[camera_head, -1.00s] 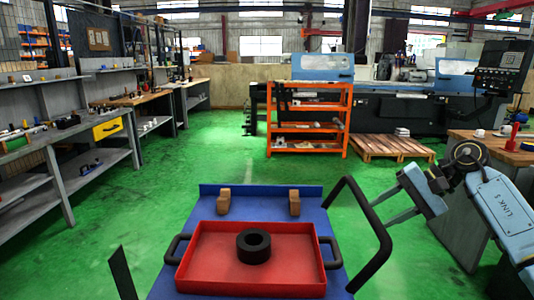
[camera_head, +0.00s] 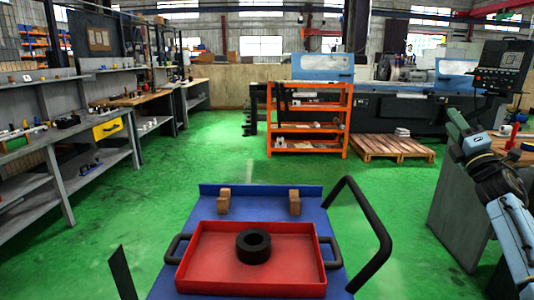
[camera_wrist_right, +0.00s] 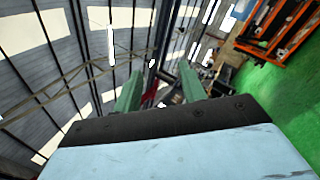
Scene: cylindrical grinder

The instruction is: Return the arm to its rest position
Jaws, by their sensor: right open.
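My right gripper (camera_head: 458,122) is at the right of the head view, raised and pointing up, with my blue arm below it. In the right wrist view its two green fingers (camera_wrist_right: 158,88) stand apart with nothing between them. They point up toward the roof and windows. The gripper is well to the right of the blue cart and touches nothing that I can see. My left gripper is in neither view.
A blue cart (camera_head: 208,190) with a black handle (camera_head: 384,235) stands in front. On it are a red tray (camera_head: 205,278) holding a black ring (camera_head: 254,256) and two brown blocks. A grey bench (camera_head: 455,215) stands close to my right arm. Green floor is clear beyond the cart.

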